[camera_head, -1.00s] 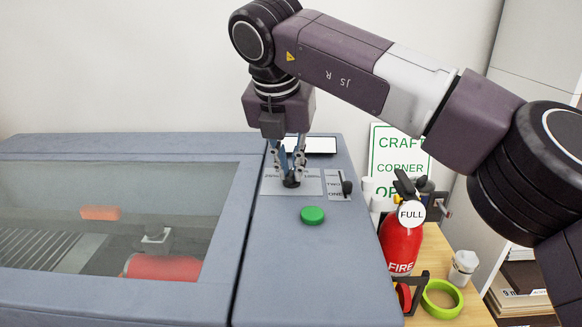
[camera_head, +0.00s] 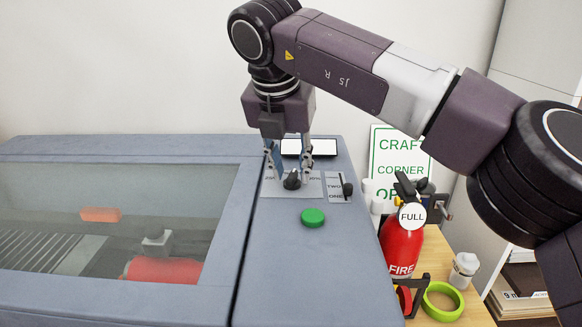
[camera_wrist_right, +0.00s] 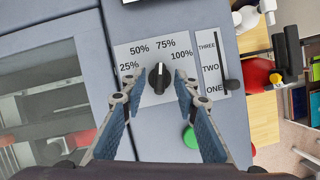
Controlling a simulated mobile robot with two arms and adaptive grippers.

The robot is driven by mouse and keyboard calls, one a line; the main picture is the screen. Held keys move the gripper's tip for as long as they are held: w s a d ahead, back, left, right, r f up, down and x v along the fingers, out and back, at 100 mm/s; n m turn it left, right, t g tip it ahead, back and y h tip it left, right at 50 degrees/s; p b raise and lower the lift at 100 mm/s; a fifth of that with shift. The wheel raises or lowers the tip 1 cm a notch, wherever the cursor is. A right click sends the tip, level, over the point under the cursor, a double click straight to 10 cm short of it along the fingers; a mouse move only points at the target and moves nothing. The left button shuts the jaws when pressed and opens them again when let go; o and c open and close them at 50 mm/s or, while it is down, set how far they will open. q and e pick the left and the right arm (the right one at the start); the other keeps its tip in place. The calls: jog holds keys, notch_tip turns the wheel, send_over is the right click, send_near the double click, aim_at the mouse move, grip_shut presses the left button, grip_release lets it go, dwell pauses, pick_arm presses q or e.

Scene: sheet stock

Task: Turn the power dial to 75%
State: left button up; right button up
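The black power dial (camera_head: 291,181) sits on a grey label plate (camera_head: 310,188) on top of the machine. In the right wrist view the dial (camera_wrist_right: 159,78) has a pointer aimed nearly straight up, at about the left part of the 75% label (camera_wrist_right: 166,44). The 25%, 50% and 100% labels also show around it. My right gripper (camera_head: 290,174) points down over the dial. Its fingers are spread on both sides of the dial, with gaps, in the wrist view (camera_wrist_right: 155,95); it is open and empty. My left gripper is not in view.
A green button (camera_head: 313,217) lies just in front of the dial plate. A black slider (camera_head: 347,189) marked ONE, TWO, THREE is close on the right. A small screen (camera_head: 309,147) is behind. A red fire extinguisher (camera_head: 402,240) stands right of the machine.

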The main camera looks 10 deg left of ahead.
jog(key=v, duration=1.1)
jog(key=shift+r, duration=0.4)
jog(key=shift+s, duration=0.1)
